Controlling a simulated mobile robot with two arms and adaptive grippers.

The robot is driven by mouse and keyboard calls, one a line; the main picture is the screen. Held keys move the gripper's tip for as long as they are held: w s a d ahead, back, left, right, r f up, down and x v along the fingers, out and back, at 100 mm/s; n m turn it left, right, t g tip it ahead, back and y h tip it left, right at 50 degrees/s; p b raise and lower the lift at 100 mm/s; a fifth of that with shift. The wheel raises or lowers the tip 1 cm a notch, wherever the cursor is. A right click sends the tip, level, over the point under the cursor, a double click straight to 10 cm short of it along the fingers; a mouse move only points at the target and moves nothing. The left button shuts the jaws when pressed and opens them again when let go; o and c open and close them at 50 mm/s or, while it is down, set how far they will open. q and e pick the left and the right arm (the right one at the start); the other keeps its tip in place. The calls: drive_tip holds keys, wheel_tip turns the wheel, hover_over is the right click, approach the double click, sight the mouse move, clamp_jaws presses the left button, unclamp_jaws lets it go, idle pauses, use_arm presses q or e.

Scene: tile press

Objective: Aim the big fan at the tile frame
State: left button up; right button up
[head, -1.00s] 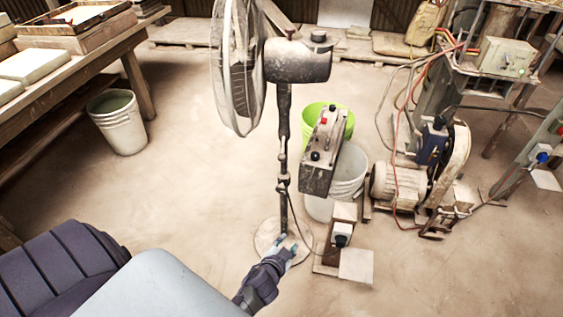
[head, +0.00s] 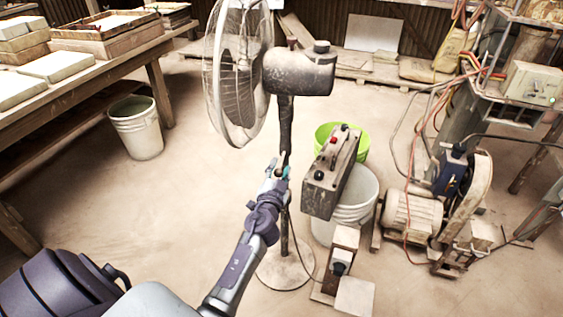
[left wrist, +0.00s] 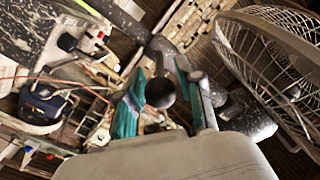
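The big fan's wire cage (head: 236,80) faces left in the head view, with its dark motor housing (head: 300,73) to the right. Its pole (head: 285,125) rises from a round base (head: 285,265). My left gripper (head: 281,163) is raised beside the pole, below the motor housing. In the left wrist view its teal-padded fingers (left wrist: 160,95) are spread apart, with a dark part of the fan between or behind them; contact is unclear. The fan cage (left wrist: 275,65) fills the right there. A wooden frame (head: 105,38), likely the tile frame, lies on the left table. My right gripper is out of view.
A motor machine (head: 410,213) with cables is further right. Another bucket (head: 138,130) stands by the left table. Open floor lies between.

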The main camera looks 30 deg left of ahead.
sight(284, 152)
use_arm(q)
drive_tip(key=shift+x, duration=1.7)
clamp_jaws()
